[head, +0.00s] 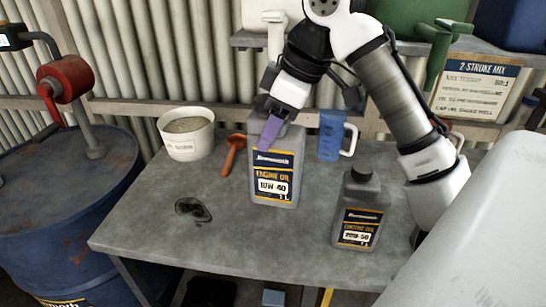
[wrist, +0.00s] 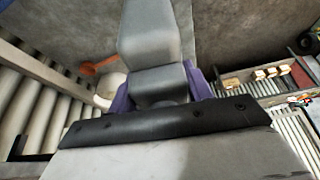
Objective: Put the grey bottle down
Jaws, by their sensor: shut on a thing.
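A grey engine oil bottle marked 10W-40 (head: 273,178) is upright over the middle of the grey workbench (head: 205,245). My gripper (head: 267,132), with purple fingers, is shut on its upper part from above. In the wrist view the bottle (wrist: 150,40) lies between the purple fingers of my gripper (wrist: 158,90). I cannot tell whether its base touches the bench or hangs just above it. A second, smaller grey oil bottle marked 20W-50 (head: 358,210) with a dark cap stands upright on the bench to the right.
A white tub (head: 187,138), an orange-red spoon-like tool (head: 232,150) and a blue jug (head: 331,135) stand or lie toward the back. The front of the bench is clear. A blue drum (head: 60,215) stands left.

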